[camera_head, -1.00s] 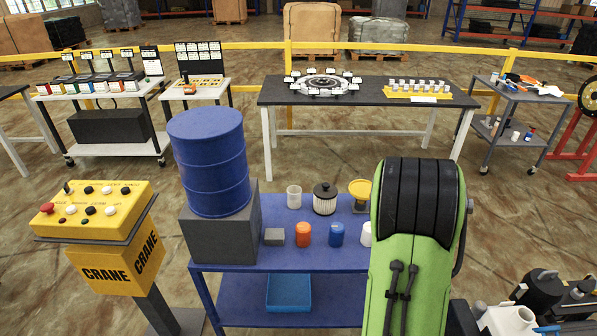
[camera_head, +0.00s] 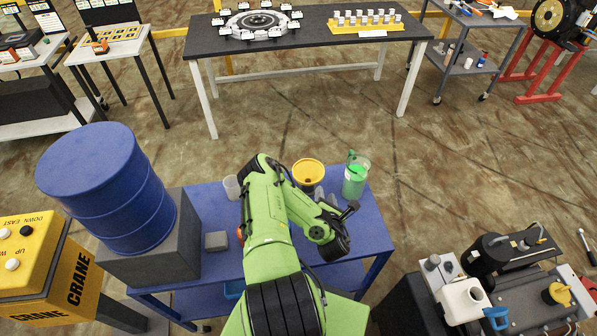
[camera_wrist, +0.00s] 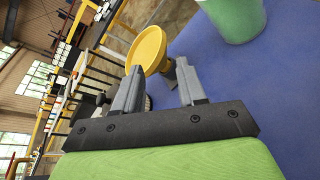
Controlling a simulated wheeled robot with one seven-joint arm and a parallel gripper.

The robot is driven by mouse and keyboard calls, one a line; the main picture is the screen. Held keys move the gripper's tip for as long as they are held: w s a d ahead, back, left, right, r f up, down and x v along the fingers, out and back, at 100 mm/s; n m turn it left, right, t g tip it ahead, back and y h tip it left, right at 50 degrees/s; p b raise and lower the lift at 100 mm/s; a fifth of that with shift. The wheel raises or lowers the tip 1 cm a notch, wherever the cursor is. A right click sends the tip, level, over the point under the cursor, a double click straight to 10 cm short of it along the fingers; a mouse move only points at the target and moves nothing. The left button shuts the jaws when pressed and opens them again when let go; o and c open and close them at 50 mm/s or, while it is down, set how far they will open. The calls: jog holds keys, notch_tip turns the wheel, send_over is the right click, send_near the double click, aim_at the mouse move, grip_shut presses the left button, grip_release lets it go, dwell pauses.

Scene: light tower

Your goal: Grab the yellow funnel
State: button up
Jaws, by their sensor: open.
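The yellow funnel (camera_head: 308,171) is at the back of the blue table, its wide mouth facing up. In the wrist view the funnel (camera_wrist: 148,48) shows just beyond my fingertips, with a dark part under its bowl that may be its stand. My gripper (camera_wrist: 160,68) is open, its two grey fingers apart and nothing clearly held between them. In the head view my gripper (camera_head: 326,196) is low over the table, on the near right side of the funnel. I cannot tell whether a finger touches it.
A clear pitcher with green liquid (camera_head: 355,178) stands close right of the funnel. A white cup (camera_head: 232,187) and a grey block (camera_head: 216,241) are to the left. A blue drum (camera_head: 105,190) stands at the far left. My arm hides much of the blue table (camera_head: 213,208).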

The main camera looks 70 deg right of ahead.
aim_at(321, 170)
jog(key=x, duration=1.3)
jog(key=shift+d, duration=0.1)
grip_shut()
